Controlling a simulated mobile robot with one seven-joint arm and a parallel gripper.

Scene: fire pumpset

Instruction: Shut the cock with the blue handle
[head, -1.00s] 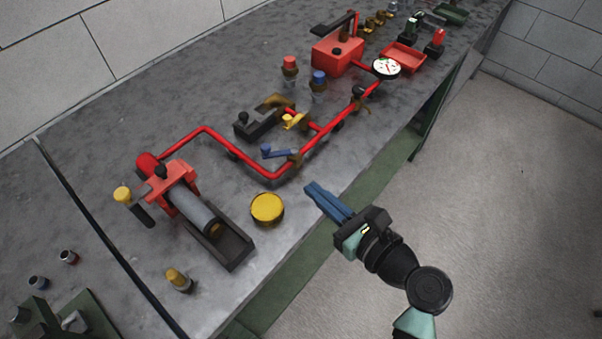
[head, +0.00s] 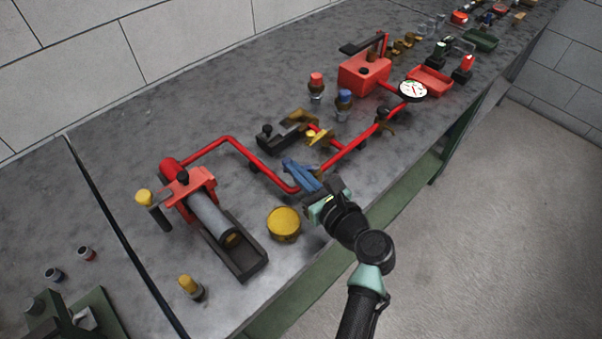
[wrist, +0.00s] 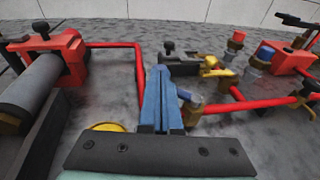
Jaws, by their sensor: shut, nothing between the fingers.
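The cock with the blue handle sits on the red pipe (head: 336,161) near its front bend. In the head view my gripper (head: 289,164) covers most or all of it, and blue handle and blue fingers are hard to tell apart. In the wrist view part of the blue handle (wrist: 186,96) shows just right of my gripper (wrist: 160,70), by a brownish cock body. My gripper is shut and empty, its fingers pointing across the pipe beside the handle. Whether they touch it cannot be told.
A yellow-handled cock (head: 320,139) is on the branch behind. A round yellow lid (head: 284,224) and a red-and-grey pump cylinder (head: 208,216) lie to the left. A gauge (head: 413,91) and a red tank (head: 364,73) stand back right. The floor at right is clear.

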